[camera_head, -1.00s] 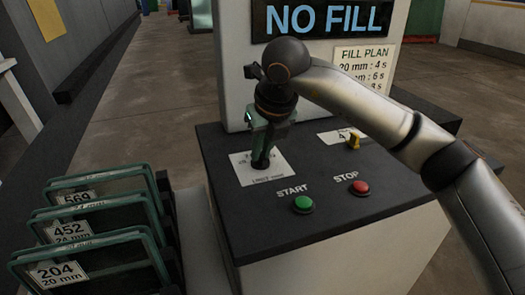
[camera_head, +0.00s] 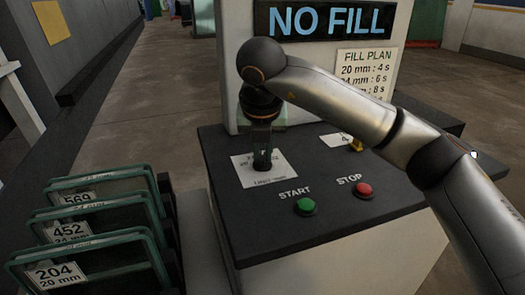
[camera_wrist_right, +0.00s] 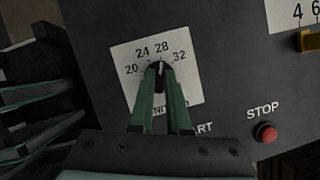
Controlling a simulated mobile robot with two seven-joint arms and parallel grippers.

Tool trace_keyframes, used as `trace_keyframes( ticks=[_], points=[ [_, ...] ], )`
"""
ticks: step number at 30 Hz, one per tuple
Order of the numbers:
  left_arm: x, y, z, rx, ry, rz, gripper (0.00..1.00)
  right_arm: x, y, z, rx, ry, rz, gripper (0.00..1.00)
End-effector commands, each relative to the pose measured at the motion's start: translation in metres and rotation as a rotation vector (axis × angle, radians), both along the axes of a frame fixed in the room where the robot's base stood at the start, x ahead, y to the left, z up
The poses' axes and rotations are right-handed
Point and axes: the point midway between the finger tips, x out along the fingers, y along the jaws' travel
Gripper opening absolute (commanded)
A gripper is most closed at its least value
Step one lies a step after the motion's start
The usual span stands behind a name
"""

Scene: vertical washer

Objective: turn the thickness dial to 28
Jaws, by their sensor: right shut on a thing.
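The thickness dial is a dark knob (camera_head: 262,163) on a white label (camera_head: 275,177) on the console top; it also shows in the right wrist view (camera_wrist_right: 160,68). Its label reads 20, 24, 28 and 32 in an arc. A pale mark on the knob points up, roughly at 28, though the fingers hide part of the dial. My right gripper (camera_head: 262,152) comes down from above, and its green fingers (camera_wrist_right: 161,84) are shut on the knob. My left gripper is in no view.
A green START button (camera_head: 305,206) and a red STOP button (camera_head: 364,190) sit in front of the dial. A yellow selector (camera_head: 355,145) stands behind STOP. Racked glass frames (camera_head: 95,230) stand to the left. A NO FILL display (camera_head: 325,18) rises behind.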

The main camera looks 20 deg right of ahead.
Motion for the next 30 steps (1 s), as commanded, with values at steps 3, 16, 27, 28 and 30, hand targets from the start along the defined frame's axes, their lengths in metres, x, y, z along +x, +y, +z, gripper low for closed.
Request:
trace_keyframes(
  ticks=[3, 16, 27, 28, 30],
  points=[
    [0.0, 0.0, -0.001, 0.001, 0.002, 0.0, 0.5, 0.0, 0.0, 0.0, 0.0, 0.001, 0.0, 0.0],
    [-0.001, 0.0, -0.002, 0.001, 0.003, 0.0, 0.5, 0.0, 0.0, 0.0, 0.001, 0.0, 0.001, 0.45],
    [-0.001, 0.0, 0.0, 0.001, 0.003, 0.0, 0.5, -0.004, 0.002, 0.012, 0.003, -0.003, 0.002, 0.45],
    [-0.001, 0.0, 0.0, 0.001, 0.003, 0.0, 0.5, -0.005, 0.002, 0.017, 0.002, -0.003, 0.003, 0.45],
    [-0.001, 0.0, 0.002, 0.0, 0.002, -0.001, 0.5, -0.01, 0.004, 0.029, 0.002, -0.005, 0.003, 0.45]
  ],
)
